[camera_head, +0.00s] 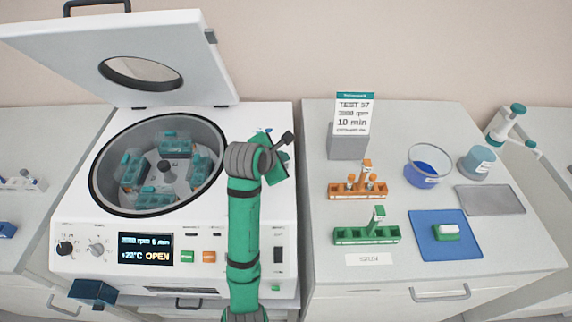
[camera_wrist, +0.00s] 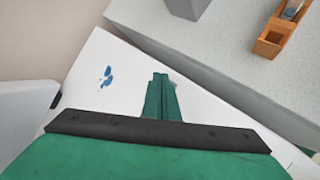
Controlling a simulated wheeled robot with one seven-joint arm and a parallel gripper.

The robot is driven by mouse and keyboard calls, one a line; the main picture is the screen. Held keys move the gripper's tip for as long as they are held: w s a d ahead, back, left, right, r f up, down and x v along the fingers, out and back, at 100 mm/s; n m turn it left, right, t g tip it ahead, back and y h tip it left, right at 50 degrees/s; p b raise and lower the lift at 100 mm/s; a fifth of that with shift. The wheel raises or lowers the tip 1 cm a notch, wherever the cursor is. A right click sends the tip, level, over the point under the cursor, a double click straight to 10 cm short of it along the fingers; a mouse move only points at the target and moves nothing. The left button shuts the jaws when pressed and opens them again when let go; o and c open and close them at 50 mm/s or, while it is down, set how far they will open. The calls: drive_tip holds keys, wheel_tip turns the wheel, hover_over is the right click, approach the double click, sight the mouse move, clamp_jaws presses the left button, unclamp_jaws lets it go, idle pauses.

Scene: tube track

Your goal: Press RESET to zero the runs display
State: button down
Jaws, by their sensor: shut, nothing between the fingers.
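A white centrifuge (camera_head: 272,200) stands on the left bench with its lid (camera_head: 180,60) raised. Its front display (camera_head: 145,248) reads "+22°C OPEN" under a line with rpm and min. A green button (camera_head: 187,256) and an orange button (camera_head: 209,257) sit right of the display; their labels are too small to read. I cannot make out which control is RESET or where a runs count shows. My gripper (camera_wrist: 160,82) is shut and empty above the centrifuge's white top, right of the bowl. In the head view my own arm hides part of the front panel's right side.
The open bowl (camera_head: 102,205) holds a rotor with several teal tube buckets. The right bench has an orange rack (camera_head: 345,193), a green rack (camera_head: 350,237), a blue mat (camera_head: 470,250), a sign (camera_head: 352,110) and a beaker (camera_head: 412,176).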

drive_tip(key=shift+s+a, duration=0.1)
drive_tip(key=shift+a, duration=0.2)
drive_tip(key=shift+d, duration=0.15)
idle(0.4)
drive_tip(key=shift+f, duration=0.15)
drive_tip(key=shift+f, duration=0.25)
drive_tip(key=shift+d, duration=0.1)
drive_tip(key=shift+a+f, duration=0.1)
drive_tip(key=shift+a, duration=0.2)
drive_tip(key=shift+d+f, duration=0.15)
drive_tip(key=shift+f, duration=0.2)
idle(0.5)
idle(0.3)
